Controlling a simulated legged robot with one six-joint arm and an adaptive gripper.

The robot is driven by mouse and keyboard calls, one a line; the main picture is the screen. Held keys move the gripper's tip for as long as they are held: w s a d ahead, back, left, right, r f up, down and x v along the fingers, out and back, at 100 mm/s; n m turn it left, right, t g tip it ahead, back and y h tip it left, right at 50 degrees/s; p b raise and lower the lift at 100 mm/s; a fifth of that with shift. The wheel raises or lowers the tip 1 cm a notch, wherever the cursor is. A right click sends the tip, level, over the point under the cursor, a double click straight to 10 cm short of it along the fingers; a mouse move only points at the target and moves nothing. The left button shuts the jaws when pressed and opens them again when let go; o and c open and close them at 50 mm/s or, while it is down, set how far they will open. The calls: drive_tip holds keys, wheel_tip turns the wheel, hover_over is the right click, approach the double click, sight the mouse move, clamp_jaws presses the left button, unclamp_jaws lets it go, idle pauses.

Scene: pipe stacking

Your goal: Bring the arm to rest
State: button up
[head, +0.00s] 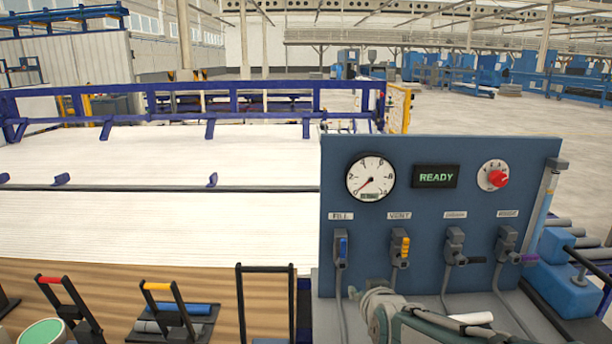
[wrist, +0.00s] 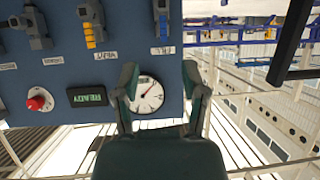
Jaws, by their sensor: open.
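My arm (head: 440,325) shows at the bottom of the head view, low in front of the blue control panel (head: 440,150). In the wrist view my gripper (wrist: 160,75) has its two green-grey fingers spread, with nothing between them. The panel shows upside down there, with its round gauge (wrist: 146,95) behind the gap between the fingers. The distance from fingers to panel is hard to tell. In the head view I cannot clearly make out the fingers.
The panel carries a READY display (head: 436,177), a red knob (head: 499,178) and several valve levers. At the lower left, a yellow-handled rack (head: 160,287) holds blue and grey pipes, beside a red-handled rack (head: 50,280) and a black rack (head: 266,268). Open floor lies behind, at right.

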drive_tip(key=s+d+g, duration=0.1)
drive_tip(key=s+g, duration=0.2)
drive_tip(key=s, duration=0.9)
drive_tip(key=s+d+g, duration=0.2)
drive_tip(key=s+g, duration=0.2)
drive_tip(key=s, duration=0.8)
drive_tip(key=shift+s+d+r+h, duration=0.15)
drive_tip(key=shift+d+h, duration=0.1)
drive_tip(key=shift+h, duration=0.05)
